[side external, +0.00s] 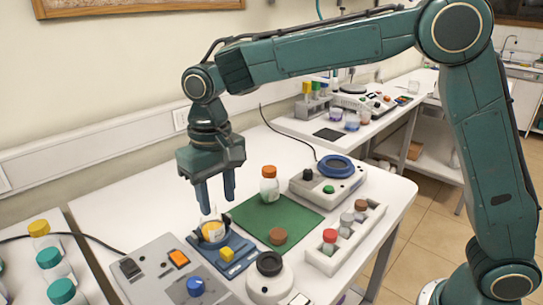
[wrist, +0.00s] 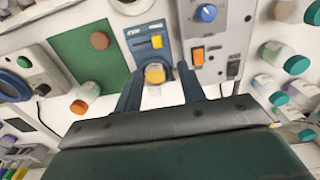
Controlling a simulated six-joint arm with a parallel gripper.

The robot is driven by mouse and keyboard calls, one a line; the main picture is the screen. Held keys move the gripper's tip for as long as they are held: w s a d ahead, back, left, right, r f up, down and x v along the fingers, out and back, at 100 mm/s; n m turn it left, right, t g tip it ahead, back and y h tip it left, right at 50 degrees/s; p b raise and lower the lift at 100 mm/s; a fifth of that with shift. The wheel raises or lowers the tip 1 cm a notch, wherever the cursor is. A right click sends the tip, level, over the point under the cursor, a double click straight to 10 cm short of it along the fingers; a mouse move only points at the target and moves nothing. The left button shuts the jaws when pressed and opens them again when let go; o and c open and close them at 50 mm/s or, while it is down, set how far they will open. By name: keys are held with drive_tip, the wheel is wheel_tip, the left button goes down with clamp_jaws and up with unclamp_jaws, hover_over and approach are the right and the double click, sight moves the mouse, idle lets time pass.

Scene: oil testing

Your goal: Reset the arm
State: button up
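The fingertips look a little above the beaker's rim, but the exact gap is hard to tell. In the wrist view my gripper (wrist: 158,76) shows open, with the beaker (wrist: 155,74) seen between its fingertips.
An orange-capped bottle (side external: 269,184) and a loose brown cap (side external: 278,236) are on the green mat (side external: 245,212). A grey instrument with a blue ring (side external: 334,168) stands behind. A white rack (side external: 372,226) holds capped vials at right. A control box (side external: 160,280) and teal-capped jars (side external: 54,265) are at left.

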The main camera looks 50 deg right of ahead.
drive_tip(key=shift+d+r, duration=0.1)
drive_tip(key=shift+r, duration=0.2)
drive_tip(key=s+d+r+t, duration=0.3)
drive_tip(key=s+d+r, duration=0.4)
drive_tip(key=s+d, duration=0.5)
drive_tip(key=s+d+f+t, duration=0.2)
drive_tip(key=s+d, duration=0.6)
drive_tip(key=s, duration=0.5)
drive_tip(key=shift+d+f+t, duration=0.3)
drive_tip(key=shift+f, duration=0.15)
idle(0.8)
